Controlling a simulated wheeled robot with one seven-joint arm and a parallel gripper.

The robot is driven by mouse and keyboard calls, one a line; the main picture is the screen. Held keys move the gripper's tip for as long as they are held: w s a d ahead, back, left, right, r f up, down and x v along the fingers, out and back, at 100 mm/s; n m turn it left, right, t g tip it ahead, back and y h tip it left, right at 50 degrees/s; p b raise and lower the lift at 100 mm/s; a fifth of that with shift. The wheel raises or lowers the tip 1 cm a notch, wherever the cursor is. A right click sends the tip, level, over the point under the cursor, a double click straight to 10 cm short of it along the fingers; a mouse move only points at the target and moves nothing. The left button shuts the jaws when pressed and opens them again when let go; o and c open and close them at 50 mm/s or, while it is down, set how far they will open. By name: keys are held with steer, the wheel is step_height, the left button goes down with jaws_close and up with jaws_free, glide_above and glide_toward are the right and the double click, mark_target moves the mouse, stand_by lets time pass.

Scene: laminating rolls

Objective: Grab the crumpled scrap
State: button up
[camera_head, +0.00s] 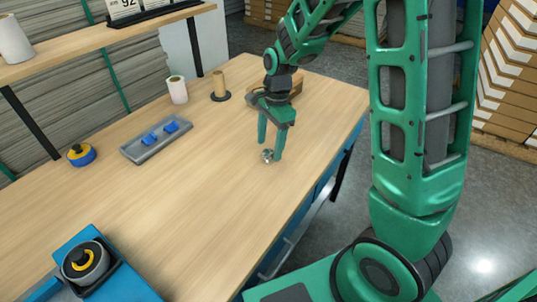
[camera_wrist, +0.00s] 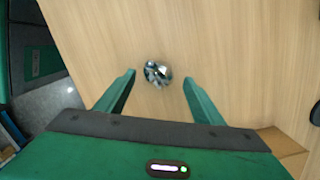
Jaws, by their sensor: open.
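The crumpled scrap (camera_head: 267,155) is a small, shiny silver ball on the wooden table (camera_head: 200,200). In the wrist view the scrap (camera_wrist: 158,73) lies in the upper middle, a little beyond the fingertips and between their lines. My gripper (camera_head: 269,149) is open and points down, with its fingers apart on either side of the scrap's line. In the wrist view my gripper (camera_wrist: 158,76) shows both green fingers with nothing between them. I cannot tell the exact height of the fingertips above the table.
A blue device (camera_head: 125,283) is at the front left. The table around the scrap is clear.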

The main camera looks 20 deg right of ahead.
steer(key=shift+a+f, duration=0.15)
steer(key=shift+f, duration=1)
steer(key=c, duration=1.1)
steer(key=shift+r, duration=0.1)
